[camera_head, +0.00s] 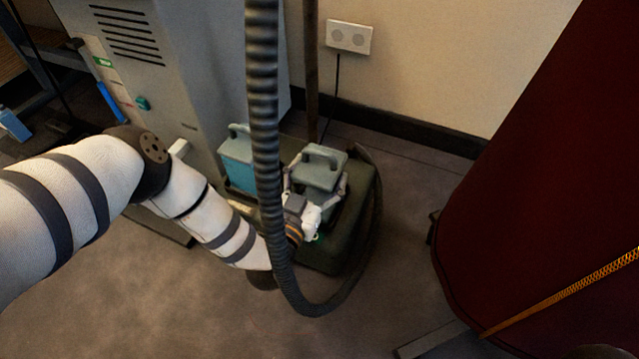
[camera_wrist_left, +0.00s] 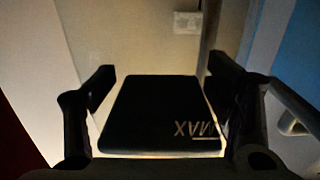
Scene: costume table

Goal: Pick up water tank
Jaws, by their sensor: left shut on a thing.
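A grey water tank (camera_head: 319,173) with a handle on top stands on the dark green base unit (camera_head: 352,235). My left gripper (camera_head: 316,183) reaches it from the front, with one finger on each side, and is shut on it. In the left wrist view the tank's dark face (camera_wrist_left: 158,112), with the letters MAX upside down, fills the space between the fingers (camera_wrist_left: 163,82). A second, blue tank (camera_head: 238,163) with a grey handle stands just to the left on the same base. My right gripper is not in view.
A thick dark ribbed hose (camera_head: 263,110) hangs in front of the base and loops around its right side. A grey cabinet (camera_head: 185,75) stands behind left. A dark red board (camera_head: 545,170) stands at the right. Carpet (camera_head: 150,300) is clear in front.

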